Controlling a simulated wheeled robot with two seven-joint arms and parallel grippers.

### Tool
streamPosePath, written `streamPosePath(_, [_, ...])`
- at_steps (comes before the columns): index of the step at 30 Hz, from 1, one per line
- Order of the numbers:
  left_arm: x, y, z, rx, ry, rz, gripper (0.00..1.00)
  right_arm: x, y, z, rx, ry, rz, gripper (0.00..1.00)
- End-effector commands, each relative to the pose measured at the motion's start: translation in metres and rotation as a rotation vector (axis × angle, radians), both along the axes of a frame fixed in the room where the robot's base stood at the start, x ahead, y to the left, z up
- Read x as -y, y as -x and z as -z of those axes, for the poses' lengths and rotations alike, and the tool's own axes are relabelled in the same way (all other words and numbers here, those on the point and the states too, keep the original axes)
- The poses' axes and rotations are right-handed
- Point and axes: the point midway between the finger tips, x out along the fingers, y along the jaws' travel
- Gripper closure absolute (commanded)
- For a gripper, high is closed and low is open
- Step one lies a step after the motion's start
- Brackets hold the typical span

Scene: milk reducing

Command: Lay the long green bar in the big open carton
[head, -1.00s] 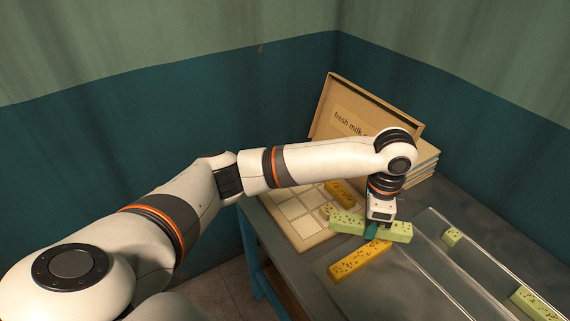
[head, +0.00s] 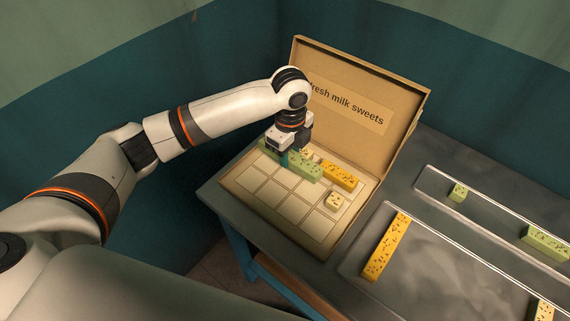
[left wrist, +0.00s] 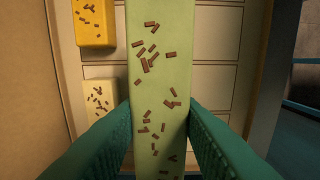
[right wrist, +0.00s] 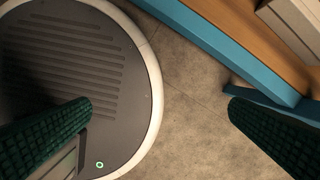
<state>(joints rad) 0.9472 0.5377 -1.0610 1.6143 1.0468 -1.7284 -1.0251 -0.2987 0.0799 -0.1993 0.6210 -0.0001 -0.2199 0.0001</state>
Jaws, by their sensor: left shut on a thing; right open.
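The long green bar (head: 306,170) with brown flecks is held by my left gripper (head: 287,157) over the back left part of the big open carton (head: 317,249). In the left wrist view the bar (left wrist: 160,70) runs lengthwise between the two teal fingers, which are shut on it. The carton's base has a grid of cells; its lid stands raised, marked "fresh milk sweets". Whether the bar touches the carton floor I cannot tell. My right gripper (right wrist: 160,115) is open and empty above the floor, away from the table.
In the carton lie an orange bar (head: 339,174), a small cream piece (head: 334,201) and another cream piece behind the green bar. On the table right, clear trays hold an orange bar (head: 387,246), a small green piece (head: 458,193) and a green bar (head: 545,240).

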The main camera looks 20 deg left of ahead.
Motion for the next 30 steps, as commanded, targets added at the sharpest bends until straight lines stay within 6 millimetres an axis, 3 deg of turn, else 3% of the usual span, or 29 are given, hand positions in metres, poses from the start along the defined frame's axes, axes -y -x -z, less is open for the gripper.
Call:
streamPosePath(15, [0.0,0.0,0.057,0.001,-0.001,-0.001,0.97,0.005,0.003,-0.009,-0.005,0.006,0.0,0.0])
streamPosePath(25, [0.0,0.0,0.061,0.002,0.0,-0.001,0.97,-0.003,0.003,-0.008,-0.005,-0.003,0.001,0.0])
streamPosePath(26, [0.0,0.0,0.062,0.001,-0.001,-0.001,0.67,-0.004,0.003,-0.008,-0.004,-0.004,0.001,0.0])
streamPosePath(30, [0.0,0.0,0.061,0.002,0.0,-0.001,0.47,-0.005,0.003,-0.008,-0.004,-0.006,-0.001,0.0])
